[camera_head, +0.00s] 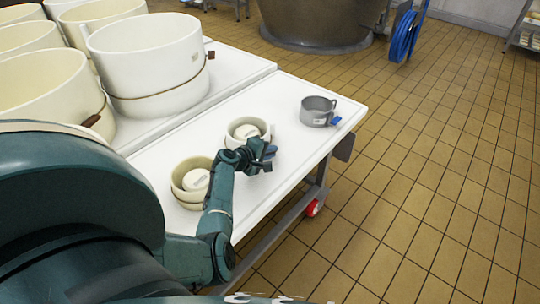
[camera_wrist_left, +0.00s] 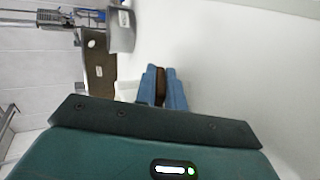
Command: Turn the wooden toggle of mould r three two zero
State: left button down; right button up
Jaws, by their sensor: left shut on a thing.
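My left gripper (camera_head: 262,162) is beside the front right of a small cream mould (camera_head: 236,126) with a round white piece inside. In the left wrist view, the blue fingers of my left gripper (camera_wrist_left: 161,88) are shut on a small brown wooden toggle (camera_wrist_left: 160,86). The pale surface near it fills the right of that view. In the head view the toggle is hidden by the gripper. No mould number is readable. My right gripper is not in view.
Another small cream mould (camera_head: 184,192) stands nearer me at left. A grey metal jug (camera_head: 318,110) with a blue tag stands on the white table (camera_head: 285,100). Large cream moulds (camera_head: 150,60) with cords and brown toggles stand at upper left. Tiled floor is open at right.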

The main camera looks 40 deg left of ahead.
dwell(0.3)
pick_arm(q)
jog(key=c, duration=1.5)
grip_release()
